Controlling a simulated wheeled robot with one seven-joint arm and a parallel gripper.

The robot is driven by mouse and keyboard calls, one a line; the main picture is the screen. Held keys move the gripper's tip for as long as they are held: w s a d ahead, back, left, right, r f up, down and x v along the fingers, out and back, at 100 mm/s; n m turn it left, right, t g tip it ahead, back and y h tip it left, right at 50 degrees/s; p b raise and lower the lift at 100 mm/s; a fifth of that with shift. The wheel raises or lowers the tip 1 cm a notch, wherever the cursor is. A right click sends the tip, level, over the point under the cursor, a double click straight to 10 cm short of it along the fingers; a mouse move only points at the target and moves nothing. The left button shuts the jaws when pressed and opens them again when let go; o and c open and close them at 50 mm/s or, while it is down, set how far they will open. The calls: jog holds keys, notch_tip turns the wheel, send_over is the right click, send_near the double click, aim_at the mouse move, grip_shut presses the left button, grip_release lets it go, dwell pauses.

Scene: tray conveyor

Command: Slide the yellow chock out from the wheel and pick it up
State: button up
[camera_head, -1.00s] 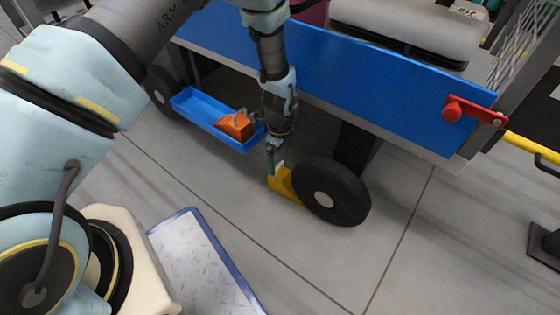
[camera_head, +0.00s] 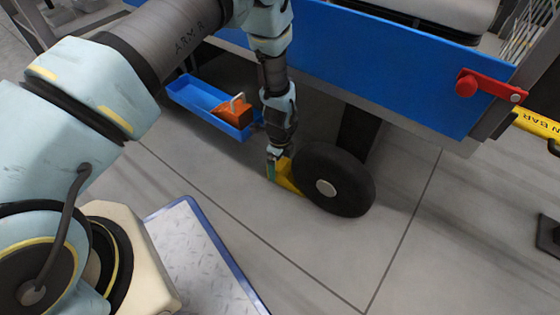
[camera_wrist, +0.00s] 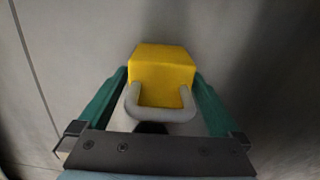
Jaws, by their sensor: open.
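The yellow chock (camera_head: 287,177) sits on the floor against the left side of the black wheel (camera_head: 335,180). In the wrist view the chock (camera_wrist: 161,68) lies ahead, with a pale grey handle (camera_wrist: 160,113) on its near side. My gripper (camera_head: 276,164) points down at the chock. In the wrist view its two green fingers are apart, one on each side of the chock and handle, and my gripper (camera_wrist: 158,100) is open. Whether the fingers touch the chock cannot be told. The wheel hides part of the chock in the head view.
A blue tray (camera_head: 187,98) holding an orange block with a handle (camera_head: 236,108) is behind and left of my gripper. The cart's blue side panel (camera_head: 400,85) overhangs the wheel. A red lever (camera_head: 488,88) sticks out at the right.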

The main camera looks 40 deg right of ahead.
jog(key=shift+f, duration=0.55)
grip_shut()
dwell(0.5)
